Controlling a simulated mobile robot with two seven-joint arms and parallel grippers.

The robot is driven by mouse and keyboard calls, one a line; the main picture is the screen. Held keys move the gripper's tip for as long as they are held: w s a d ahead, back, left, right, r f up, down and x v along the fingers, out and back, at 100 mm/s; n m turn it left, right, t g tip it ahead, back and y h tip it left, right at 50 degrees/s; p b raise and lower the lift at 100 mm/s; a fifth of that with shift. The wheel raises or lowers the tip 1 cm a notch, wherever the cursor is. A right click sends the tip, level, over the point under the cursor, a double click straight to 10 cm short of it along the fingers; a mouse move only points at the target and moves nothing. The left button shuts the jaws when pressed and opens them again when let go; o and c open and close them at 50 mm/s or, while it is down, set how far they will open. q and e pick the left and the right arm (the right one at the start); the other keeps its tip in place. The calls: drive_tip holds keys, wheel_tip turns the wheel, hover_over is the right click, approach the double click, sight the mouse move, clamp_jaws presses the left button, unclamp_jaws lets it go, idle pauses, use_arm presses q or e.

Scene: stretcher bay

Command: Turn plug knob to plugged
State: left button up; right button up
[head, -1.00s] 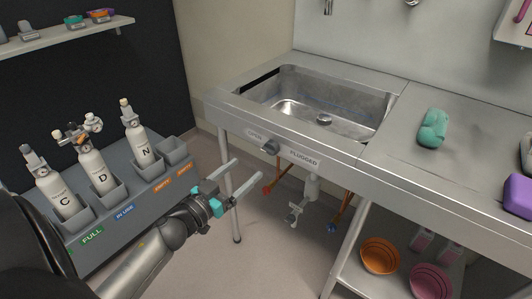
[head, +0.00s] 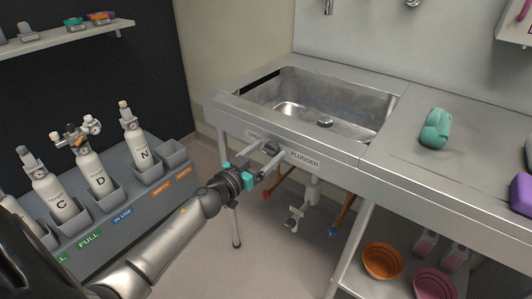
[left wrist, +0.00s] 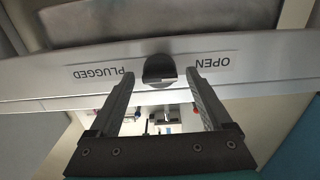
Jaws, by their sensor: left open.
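The plug knob (head: 272,149) is a dark knob on the front edge of the steel sink (head: 362,131), between the OPEN label (head: 254,135) and the PLUGGED label (head: 305,160). In the left wrist view the knob (left wrist: 160,69) sits between and just beyond the fingertips, with the PLUGGED label (left wrist: 101,73) and OPEN label (left wrist: 211,63) upside down on either side. My left gripper (head: 272,155) is open, its fingers on either side of the knob in the picture. I cannot tell whether a finger touches it. The sink's drain plug (head: 325,122) shows in the basin. My right gripper is not in view.
A grey rack (head: 140,205) with labelled cylinders stands at the left. Pipes and a valve (head: 293,222) hang under the sink.

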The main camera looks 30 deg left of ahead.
use_arm(q)
clamp_jaws()
idle(0.6)
